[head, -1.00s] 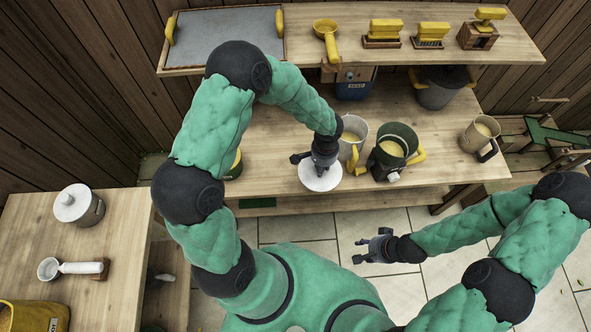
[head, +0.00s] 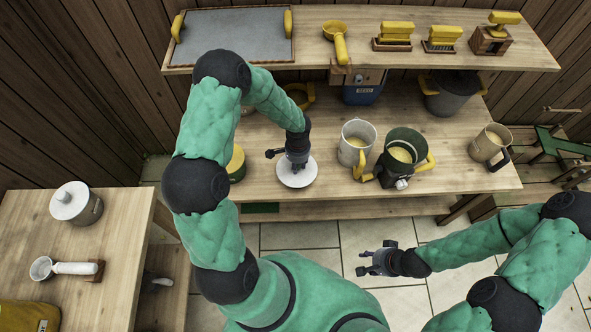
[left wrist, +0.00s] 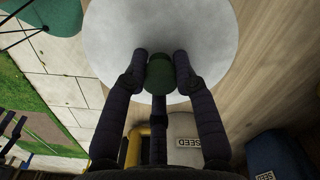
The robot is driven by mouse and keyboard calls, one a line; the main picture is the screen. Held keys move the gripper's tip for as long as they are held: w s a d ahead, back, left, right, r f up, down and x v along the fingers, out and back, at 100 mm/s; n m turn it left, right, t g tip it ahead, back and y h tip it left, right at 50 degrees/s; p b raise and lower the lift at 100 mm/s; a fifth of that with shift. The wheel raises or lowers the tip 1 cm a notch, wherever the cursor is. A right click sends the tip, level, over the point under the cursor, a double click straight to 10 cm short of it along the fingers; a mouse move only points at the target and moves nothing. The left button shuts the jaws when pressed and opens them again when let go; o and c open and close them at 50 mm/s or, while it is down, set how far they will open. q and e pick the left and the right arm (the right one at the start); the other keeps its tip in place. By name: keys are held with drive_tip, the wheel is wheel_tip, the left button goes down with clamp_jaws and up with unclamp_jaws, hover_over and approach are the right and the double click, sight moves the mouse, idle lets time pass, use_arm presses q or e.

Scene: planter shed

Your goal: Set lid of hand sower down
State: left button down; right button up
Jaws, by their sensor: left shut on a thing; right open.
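The lid (head: 297,180) is a pale round disc with a green knob (left wrist: 160,72). My left gripper (head: 297,158) points down and is shut on the knob, in both views. The lid is over the front of the wooden bench, left of the hand sower; I cannot tell whether it touches the wood. The hand sower (head: 403,145), a dark green open hopper with a yellow handle, stands on the bench with pale yellow contents. My right gripper (head: 373,262) is open and empty in front of the bench.
A grey jug (head: 350,136) with a yellow handle stands between the lid and the sower. A beige jug (head: 490,143) is at the right. A green pot with a yellow top (head: 236,163) stands left of the lid. Bare bench (head: 330,180) lies right of the lid.

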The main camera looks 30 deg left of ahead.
use_arm(q)
drive_tip(key=shift+a+f, duration=0.4)
drive_tip(key=shift+f, duration=0.1)
drive_tip(key=shift+f+b, duration=0.85)
drive_tip(key=shift+f, duration=0.7)
drive_tip(key=shift+f, duration=0.15)
drive_tip(key=c, duration=1)
unclamp_jaws()
drive_tip(key=shift+o, duration=0.2)
